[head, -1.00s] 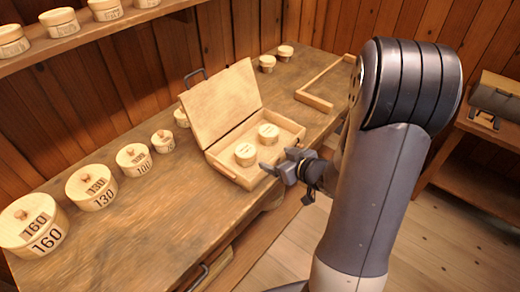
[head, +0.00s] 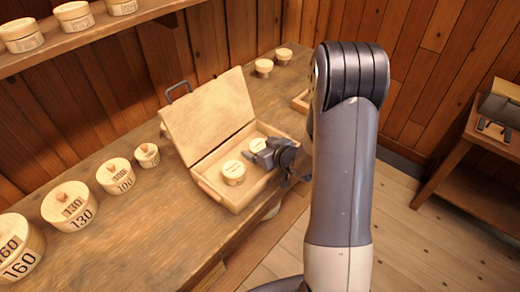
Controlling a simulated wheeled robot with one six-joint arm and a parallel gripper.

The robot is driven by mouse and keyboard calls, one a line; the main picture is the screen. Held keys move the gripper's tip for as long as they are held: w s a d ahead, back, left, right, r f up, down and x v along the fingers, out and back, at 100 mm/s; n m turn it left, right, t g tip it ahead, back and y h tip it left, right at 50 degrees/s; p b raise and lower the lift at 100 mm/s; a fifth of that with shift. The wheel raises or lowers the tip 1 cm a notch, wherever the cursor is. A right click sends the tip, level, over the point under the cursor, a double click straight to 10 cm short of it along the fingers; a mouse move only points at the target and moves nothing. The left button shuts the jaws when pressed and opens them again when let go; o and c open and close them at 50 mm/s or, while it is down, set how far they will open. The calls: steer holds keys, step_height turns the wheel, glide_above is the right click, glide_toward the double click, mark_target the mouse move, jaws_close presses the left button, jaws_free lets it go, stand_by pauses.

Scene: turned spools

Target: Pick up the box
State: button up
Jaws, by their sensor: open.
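An open wooden box (head: 222,200) with its lid (head: 208,115) raised stands on the workbench. Two small round lidded boxes sit inside it: the left one (head: 233,173) is in plain view, and the right one (head: 257,146) is partly hidden behind my gripper. My gripper (head: 258,153) is open, over the right part of the open box, close to the right round box. I cannot tell whether it touches. Round lidded boxes marked 160 (head: 15,250), 130 (head: 72,206) and 100 (head: 116,176) stand in a row to the left.
A smaller round box (head: 147,155) ends the row beside the open box. Two small round pots (head: 264,67) stand at the bench's far end. My arm partly hides a wooden frame (head: 300,101). A shelf (head: 95,35) holds more round boxes. The bench front (head: 150,240) is clear.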

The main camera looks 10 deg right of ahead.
steer(key=shift+w+a+f, duration=0.15)
steer(key=shift+w, duration=0.1)
steer(key=c, duration=1.1)
